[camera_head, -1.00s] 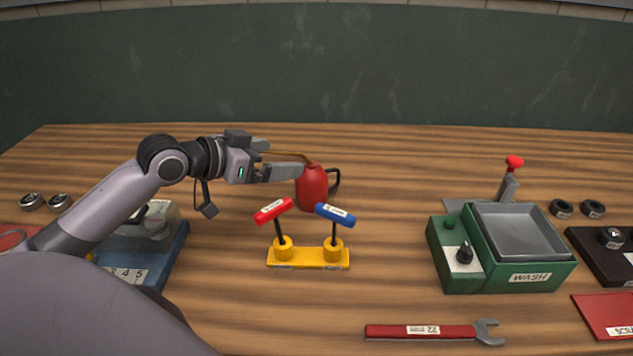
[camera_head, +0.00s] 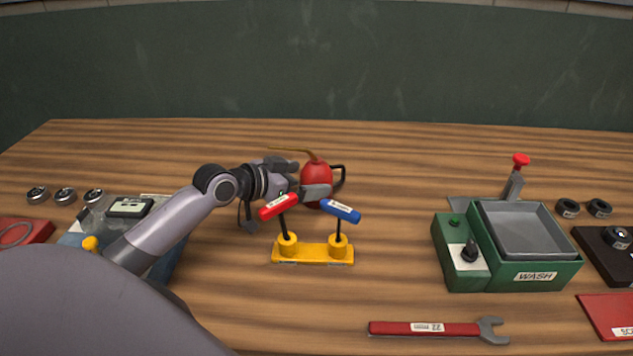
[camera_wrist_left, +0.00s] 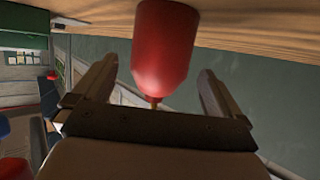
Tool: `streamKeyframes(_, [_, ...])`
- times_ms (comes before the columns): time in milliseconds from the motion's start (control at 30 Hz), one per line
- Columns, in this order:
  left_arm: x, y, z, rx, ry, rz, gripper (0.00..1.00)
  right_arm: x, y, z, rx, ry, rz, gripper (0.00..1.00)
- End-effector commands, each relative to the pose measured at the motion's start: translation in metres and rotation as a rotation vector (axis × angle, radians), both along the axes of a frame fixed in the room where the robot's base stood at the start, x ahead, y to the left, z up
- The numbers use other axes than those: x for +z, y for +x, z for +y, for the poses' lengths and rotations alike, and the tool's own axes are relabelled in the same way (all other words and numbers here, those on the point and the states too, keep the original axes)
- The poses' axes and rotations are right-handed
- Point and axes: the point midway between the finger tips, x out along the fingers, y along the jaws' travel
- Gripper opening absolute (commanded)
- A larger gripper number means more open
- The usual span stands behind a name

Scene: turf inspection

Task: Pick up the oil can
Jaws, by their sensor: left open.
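The red oil can (camera_head: 317,176) stands on the wooden workbench behind the red-and-blue-handled stand, with its thin spout pointing left and a dark handle on its right. My left gripper (camera_head: 302,177) is at the can from the left, and one finger crosses in front of the can's lower body. In the left wrist view the can's red body (camera_wrist_left: 163,50) lies between the two spread fingers of the gripper (camera_wrist_left: 157,95). The fingers stand apart from it on both sides. My right gripper is in neither view.
A yellow stand (camera_head: 312,253) with red and blue handles is just in front of the can. A green wash station (camera_head: 462,280) stands at right and a red wrench (camera_head: 425,328) lies in front. The bench behind the can is clear.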

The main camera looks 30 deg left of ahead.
Motion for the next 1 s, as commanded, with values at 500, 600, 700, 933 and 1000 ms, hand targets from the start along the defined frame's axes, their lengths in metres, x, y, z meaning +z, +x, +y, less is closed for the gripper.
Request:
streamKeyframes(500, [-0.0056, 0.0133, -0.0046, -0.001, 0.001, 0.000, 0.77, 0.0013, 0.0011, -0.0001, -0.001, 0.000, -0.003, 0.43])
streamKeyframes(600, [-0.0056, 0.0132, -0.0045, 0.000, 0.001, 0.000, 0.45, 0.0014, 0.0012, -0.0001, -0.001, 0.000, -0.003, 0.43])
streamKeyframes(700, [-0.0036, 0.0136, -0.0043, -0.001, 0.001, -0.004, 0.30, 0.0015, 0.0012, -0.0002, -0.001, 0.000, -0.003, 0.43])
streamKeyframes(933, [-0.0022, 0.0136, -0.0043, -0.001, 0.000, -0.005, 0.30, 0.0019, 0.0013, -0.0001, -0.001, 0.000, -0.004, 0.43])
streamKeyframes(1000, [0.0011, 0.0138, -0.0042, -0.001, 0.001, -0.007, 0.30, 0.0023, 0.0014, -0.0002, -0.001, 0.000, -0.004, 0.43])
